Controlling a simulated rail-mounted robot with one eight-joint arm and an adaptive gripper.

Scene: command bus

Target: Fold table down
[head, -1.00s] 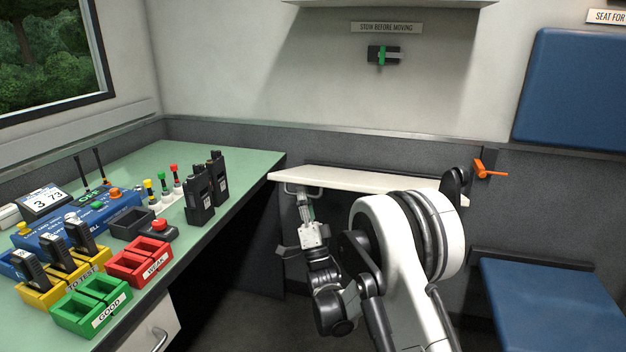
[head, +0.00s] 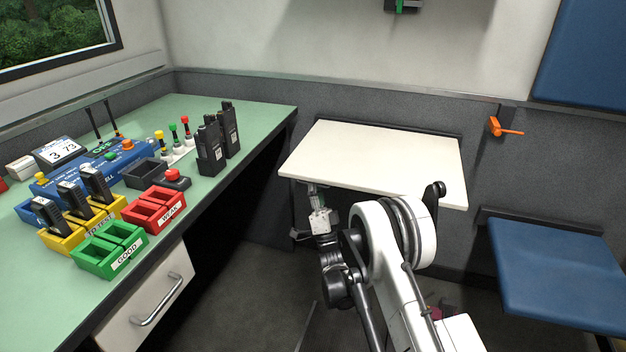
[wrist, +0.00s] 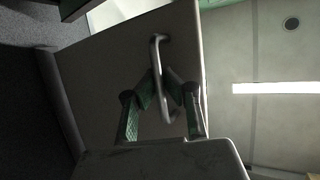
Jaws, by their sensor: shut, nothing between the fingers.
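The white fold-down table (head: 375,158) is hinged along the wall in the head view, its broad top showing. Whether it is level or slopes slightly cannot be told. My gripper (head: 312,190) is at the table's front left edge, its tips partly hidden beneath the board. In the wrist view the table's underside (wrist: 100,75) carries a metal loop handle (wrist: 156,50). The fingers of my gripper (wrist: 160,88), with green pads, converge at this handle and are shut with nothing gripped. Whether they touch the handle cannot be told.
An orange lever (head: 508,130) is on the wall right of the table. A blue seat (head: 555,275) is at the right. The green desk (head: 255,110) with radios and coloured trays fills the left. Open floor (head: 270,290) lies below the table.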

